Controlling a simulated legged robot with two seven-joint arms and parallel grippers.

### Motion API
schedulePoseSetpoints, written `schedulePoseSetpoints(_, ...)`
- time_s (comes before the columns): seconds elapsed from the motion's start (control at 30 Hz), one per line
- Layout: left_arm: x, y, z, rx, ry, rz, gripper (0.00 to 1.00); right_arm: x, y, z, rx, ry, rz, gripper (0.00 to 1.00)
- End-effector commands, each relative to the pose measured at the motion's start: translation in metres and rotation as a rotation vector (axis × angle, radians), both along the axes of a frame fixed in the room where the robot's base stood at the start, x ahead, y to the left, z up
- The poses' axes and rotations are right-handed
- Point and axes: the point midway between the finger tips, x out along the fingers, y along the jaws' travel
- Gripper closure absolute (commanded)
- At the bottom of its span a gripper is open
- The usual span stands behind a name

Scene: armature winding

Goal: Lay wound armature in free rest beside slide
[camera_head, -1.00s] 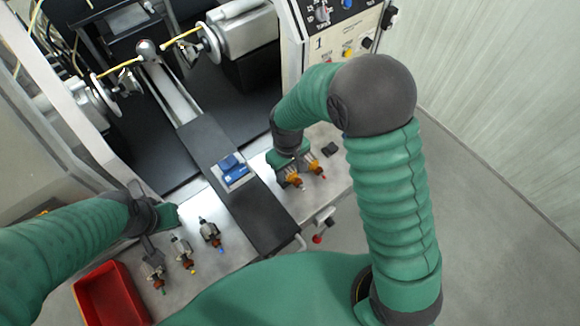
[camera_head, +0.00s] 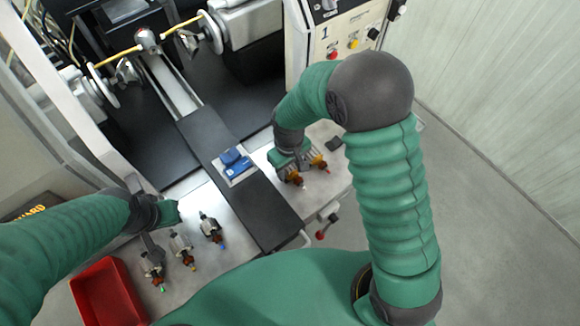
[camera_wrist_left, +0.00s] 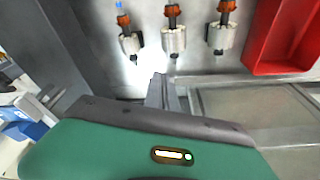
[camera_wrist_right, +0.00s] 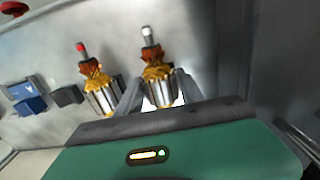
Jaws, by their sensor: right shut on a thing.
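My right gripper (camera_wrist_right: 157,92) is shut on a wound armature (camera_wrist_right: 155,75) with yellow-orange windings and a pale tip. It also shows in the head view (camera_head: 295,178), over the bench to the right of the slide (camera_head: 240,188). A second wound armature (camera_wrist_right: 98,85), with a red tip, lies beside it, apart from it; in the head view it is on the right (camera_head: 318,162). I cannot tell whether the held armature touches its rest; the rest is hidden. My left gripper (camera_wrist_left: 168,88) looks shut and empty, near three armatures with bare metal cores (camera_wrist_left: 130,42).
A red bin (camera_head: 108,292) stands at the bench's near left corner. A blue device (camera_head: 235,163) sits on the slide. A small black block (camera_head: 333,143) is right of the wound armatures. The winding machine's spindles and a control panel (camera_head: 345,40) stand behind.

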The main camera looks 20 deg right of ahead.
Motion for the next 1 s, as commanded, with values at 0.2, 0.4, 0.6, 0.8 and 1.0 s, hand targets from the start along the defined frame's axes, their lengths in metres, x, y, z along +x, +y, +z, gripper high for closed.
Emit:
schedulePoseSetpoints(0.2,0.0,0.0,-0.002,0.0,0.0,0.0,1.0,-0.001,0.001,-0.004,0.001,0.004,0.001,0.51)
schedulePoseSetpoints(0.4,0.0,0.0,-0.002,0.0,0.0,0.0,1.0,-0.001,0.001,-0.004,0.001,0.004,0.001,0.3)
schedulePoseSetpoints(0.6,0.0,0.0,-0.002,0.0,0.0,0.0,1.0,-0.001,0.0,-0.004,0.001,0.004,0.001,0.3)
schedulePoseSetpoints(0.8,0.0,0.0,-0.005,0.0,0.0,0.0,1.0,0.001,0.001,0.01,0.001,-0.001,0.0,0.3)
schedulePoseSetpoints(1.0,0.0,0.0,-0.015,0.0,0.0,0.0,1.0,0.002,0.001,0.062,0.003,-0.005,0.001,0.3)
